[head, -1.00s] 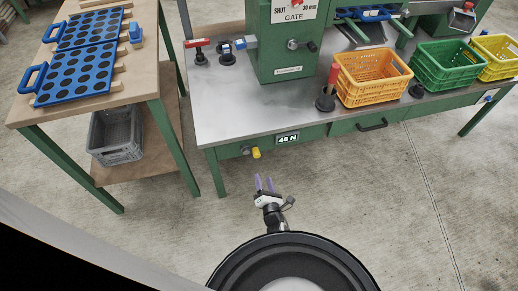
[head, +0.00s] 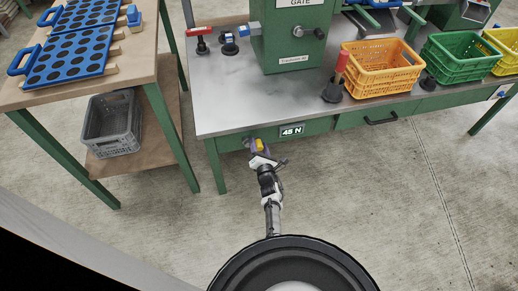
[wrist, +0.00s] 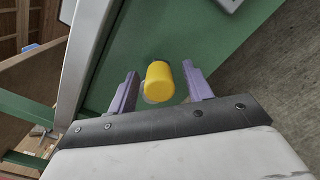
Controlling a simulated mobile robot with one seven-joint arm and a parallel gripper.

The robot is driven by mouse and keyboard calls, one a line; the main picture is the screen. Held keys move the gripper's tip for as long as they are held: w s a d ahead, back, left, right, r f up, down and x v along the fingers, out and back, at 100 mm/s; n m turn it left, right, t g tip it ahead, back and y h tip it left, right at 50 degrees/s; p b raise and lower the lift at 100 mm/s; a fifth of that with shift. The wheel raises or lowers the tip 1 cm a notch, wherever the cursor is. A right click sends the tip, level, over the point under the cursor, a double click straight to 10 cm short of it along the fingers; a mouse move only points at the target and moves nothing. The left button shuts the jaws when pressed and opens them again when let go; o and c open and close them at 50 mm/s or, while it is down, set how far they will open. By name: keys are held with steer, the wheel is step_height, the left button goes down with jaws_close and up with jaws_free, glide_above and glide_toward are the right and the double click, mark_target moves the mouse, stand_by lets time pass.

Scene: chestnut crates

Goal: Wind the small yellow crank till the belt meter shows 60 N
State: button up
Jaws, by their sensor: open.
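The small yellow crank (head: 259,145) sticks out of the green front of the bench, below the tabletop's left part. It also shows in the wrist view (wrist: 159,82) as a yellow knob. The belt meter (head: 291,130) beside it, to the right, reads 45 N. My gripper (head: 258,151) is at the crank. In the wrist view its two purple fingers (wrist: 162,92) stand open, one on each side of the yellow knob, with a gap visible on both sides. The crank's base is partly hidden behind the knob.
The metal tabletop (head: 222,100) overhangs just above the crank. Green legs (head: 215,165) stand to its left. A wooden side table (head: 100,80) with blue trays and a grey crate (head: 113,145) is further left. Orange (head: 380,88) and green crates (head: 450,72) stand on the bench. The floor in front is clear.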

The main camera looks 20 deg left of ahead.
steer(key=c, duration=0.9)
steer(key=shift+f+m, duration=0.2)
steer(key=shift+m, duration=0.3)
steer(key=shift+c, duration=0.2)
